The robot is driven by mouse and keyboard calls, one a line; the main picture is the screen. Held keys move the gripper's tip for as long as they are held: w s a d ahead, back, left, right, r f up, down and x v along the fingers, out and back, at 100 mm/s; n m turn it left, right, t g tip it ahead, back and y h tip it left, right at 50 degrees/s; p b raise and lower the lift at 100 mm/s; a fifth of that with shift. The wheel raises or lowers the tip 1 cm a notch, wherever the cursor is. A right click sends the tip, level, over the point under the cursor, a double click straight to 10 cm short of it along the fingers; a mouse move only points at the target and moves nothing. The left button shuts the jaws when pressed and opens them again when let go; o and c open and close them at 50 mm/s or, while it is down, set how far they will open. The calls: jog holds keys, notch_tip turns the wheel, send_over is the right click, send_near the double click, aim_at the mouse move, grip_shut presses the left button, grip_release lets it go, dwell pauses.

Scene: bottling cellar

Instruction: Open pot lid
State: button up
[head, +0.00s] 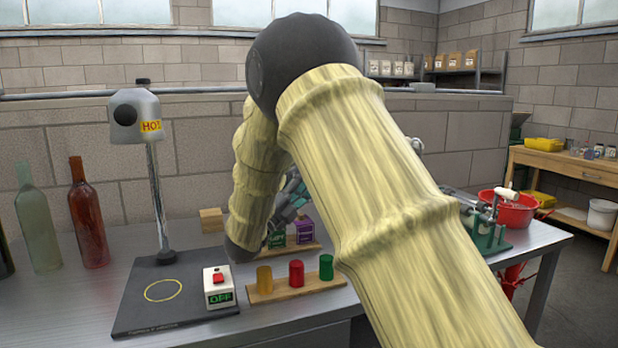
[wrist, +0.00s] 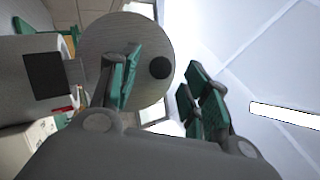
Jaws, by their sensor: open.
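I cannot make out a pot or its lid in the head view, where my arm hides the middle of the bench. In the wrist view a round grey disc (wrist: 122,38) with a black round spot shows beyond the fingers; it may be the lid, but I cannot tell for sure. A grey body (wrist: 30,75) with a dark square patch is left of it. My gripper (wrist: 162,92) is open, its green-padded fingers apart with nothing seen held. The left finger overlaps the disc in the picture; contact is unclear. In the head view my gripper (head: 289,205) is partly hidden behind my arm.
A lamp marked HOT (head: 135,115) stands over a dark mat (head: 135,315) at left, beside bottles (head: 87,220). A switch box reading OFF (head: 217,288) and a board with coloured cylinders (head: 296,272) are in front. A red basin (head: 510,212) is at right.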

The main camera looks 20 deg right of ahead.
jog(key=s+a, duration=0.4)
jog(key=a, duration=0.8)
jog(key=shift+s+f, duration=0.25)
jog(key=shift+s, duration=0.05)
